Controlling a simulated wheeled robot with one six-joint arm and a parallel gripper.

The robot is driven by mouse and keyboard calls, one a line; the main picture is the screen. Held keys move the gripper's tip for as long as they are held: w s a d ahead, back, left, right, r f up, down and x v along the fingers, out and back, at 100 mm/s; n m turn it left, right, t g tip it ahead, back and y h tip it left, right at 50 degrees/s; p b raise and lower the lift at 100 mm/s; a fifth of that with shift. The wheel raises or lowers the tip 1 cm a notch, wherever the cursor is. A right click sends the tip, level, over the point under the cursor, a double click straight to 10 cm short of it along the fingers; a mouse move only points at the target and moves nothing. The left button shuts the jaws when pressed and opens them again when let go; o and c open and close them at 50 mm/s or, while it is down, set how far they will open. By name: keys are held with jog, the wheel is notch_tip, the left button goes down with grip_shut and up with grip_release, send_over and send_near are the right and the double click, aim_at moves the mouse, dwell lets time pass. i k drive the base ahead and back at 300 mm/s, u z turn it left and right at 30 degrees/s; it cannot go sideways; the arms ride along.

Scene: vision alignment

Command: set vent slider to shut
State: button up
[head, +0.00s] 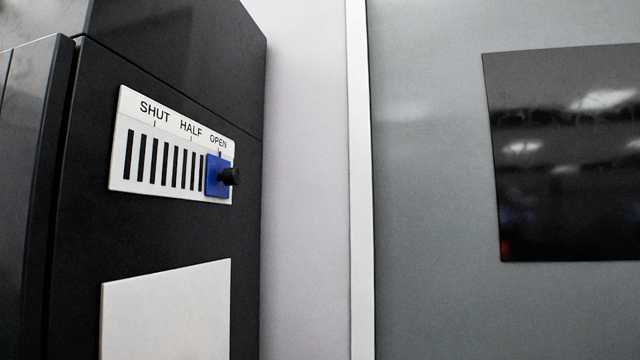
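The vent panel (118,160) is a white plate with dark vertical slots on the side of a dark cabinet, left of centre in the head view. Its labels read SHUT at the left, HALF in the middle and OPEN at the right, each with a tick mark. The blue vent slider (214,176) with a black knob (231,177) sits at the right end, under OPEN. The slots to its left are uncovered. My gripper is not in view, and nothing touches the knob.
The dark cabinet (185,235) fills the left side. A blank white plate (168,312) is on it below the vent. A grey panel (430,200) with a glossy dark rectangle (570,160) stands at the right. The space in front of the vent looks clear.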

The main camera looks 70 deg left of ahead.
aim_at(220, 175)
jog(key=u, duration=0.05)
jog(key=i, duration=0.5)
jog(key=u, duration=2.8)
jog(key=k, duration=0.5)
jog(key=z, duration=0.7)
jog(key=i, duration=0.85)
jog(key=u, duration=0.45)
